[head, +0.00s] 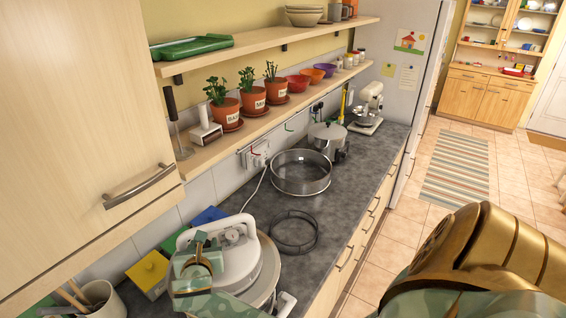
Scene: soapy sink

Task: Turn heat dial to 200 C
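A round white appliance (232,262) with a raised white handle stands on the counter at the bottom of the head view.
A yellow box (150,272) and a utensil crock (102,298) are at left. A wall cabinet (80,120) overhangs the left.

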